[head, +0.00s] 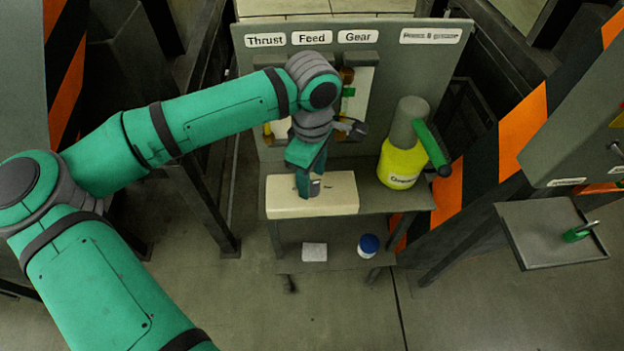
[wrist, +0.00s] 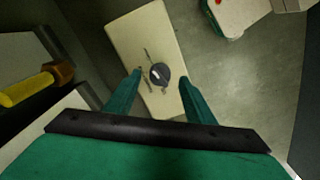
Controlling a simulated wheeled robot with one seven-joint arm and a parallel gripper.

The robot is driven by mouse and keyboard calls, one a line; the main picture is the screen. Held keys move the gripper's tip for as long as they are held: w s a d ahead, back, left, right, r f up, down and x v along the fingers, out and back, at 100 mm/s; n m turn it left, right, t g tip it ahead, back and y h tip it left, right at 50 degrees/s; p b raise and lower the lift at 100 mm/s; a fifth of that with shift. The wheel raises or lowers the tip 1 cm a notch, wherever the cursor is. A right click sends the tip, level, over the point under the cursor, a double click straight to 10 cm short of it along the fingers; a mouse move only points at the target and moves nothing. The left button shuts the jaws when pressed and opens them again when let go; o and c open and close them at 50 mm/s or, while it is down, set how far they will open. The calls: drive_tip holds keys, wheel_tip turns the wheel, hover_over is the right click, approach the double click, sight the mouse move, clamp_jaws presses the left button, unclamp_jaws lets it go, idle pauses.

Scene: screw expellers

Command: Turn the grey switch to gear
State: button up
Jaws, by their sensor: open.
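The grey switch (wrist: 160,74) is a round dark knob with a pale pointer line, set on a cream box (wrist: 138,32). Small marks surround it, too small to read. In the head view the cream box (head: 338,195) lies on the shelf, and the switch is hidden behind my gripper (head: 309,186). My gripper points down over the box. In the wrist view my gripper (wrist: 159,77) is open, with one finger left and one right of the switch, apart from it. I cannot tell how high the fingertips are above the box.
A panel (head: 430,60) behind has "Thrust", "Feed" and "Gear" (head: 358,36) labels. A yellow container (head: 402,165) with a green handle stands right of the box. A blue-and-white jar (head: 368,245) sits on the lower shelf. A yellow handle (wrist: 28,88) shows at left in the wrist view.

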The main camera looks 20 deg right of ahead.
sight(312, 184)
wheel_tip(312, 184, up, 9)
drive_tip(key=shift+f, duration=0.2)
idle(0.6)
